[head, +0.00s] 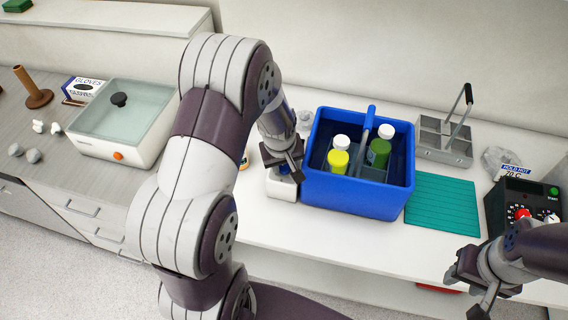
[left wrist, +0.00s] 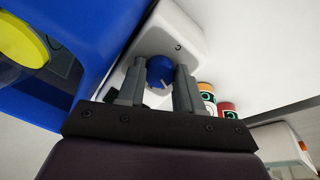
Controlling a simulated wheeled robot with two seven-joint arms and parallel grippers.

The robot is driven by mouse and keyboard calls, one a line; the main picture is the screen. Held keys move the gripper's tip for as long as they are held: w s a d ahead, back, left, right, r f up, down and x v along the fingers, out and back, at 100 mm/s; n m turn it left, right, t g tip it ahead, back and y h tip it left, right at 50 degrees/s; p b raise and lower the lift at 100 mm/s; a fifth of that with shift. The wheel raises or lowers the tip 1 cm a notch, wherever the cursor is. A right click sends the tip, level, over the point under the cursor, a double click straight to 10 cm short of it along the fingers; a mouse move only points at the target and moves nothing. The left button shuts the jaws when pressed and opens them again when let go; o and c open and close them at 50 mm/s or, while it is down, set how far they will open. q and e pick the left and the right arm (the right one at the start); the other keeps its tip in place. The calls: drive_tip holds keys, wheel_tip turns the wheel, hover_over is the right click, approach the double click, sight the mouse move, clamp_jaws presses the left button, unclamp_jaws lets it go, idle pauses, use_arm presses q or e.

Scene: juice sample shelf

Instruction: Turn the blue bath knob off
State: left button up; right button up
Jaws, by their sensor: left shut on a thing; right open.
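The blue knob (left wrist: 160,70) sits on a small white unit (left wrist: 180,32) beside the blue bath (left wrist: 88,42). A white pointer mark shows on the knob. My left gripper (left wrist: 158,80) is shut on the knob, with one finger at each side of it. In the head view, the left gripper (head: 285,165) reaches down over the white unit (head: 283,188), left of the blue bath (head: 350,195); it hides most of the knob. My right gripper (head: 468,288) is open and empty near the counter's front edge at the lower right.
Several bottles, including a green one (head: 378,153), stand in the bath. A grey caddy (head: 444,140), a teal mat (head: 442,208) and a black device (head: 510,200) are on the right. A glass-lidded white bath (head: 122,122) is on the left. Small jars (left wrist: 227,110) stand near the knob.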

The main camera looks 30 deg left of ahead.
use_arm(q)
drive_tip(key=shift+w+r+n, duration=0.25)
drive_tip(key=shift+n, duration=0.35)
drive_tip(key=o, duration=1)
drive_tip(key=shift+o, duration=0.2)
drive_tip(key=shift+s+f, duration=0.1)
drive_tip(key=shift+s, duration=0.1)
drive_tip(key=b+v, duration=0.2)
drive_tip(key=v, duration=1)
drive_tip(key=shift+r, duration=0.35)
drive_tip(key=shift+s, duration=0.1)
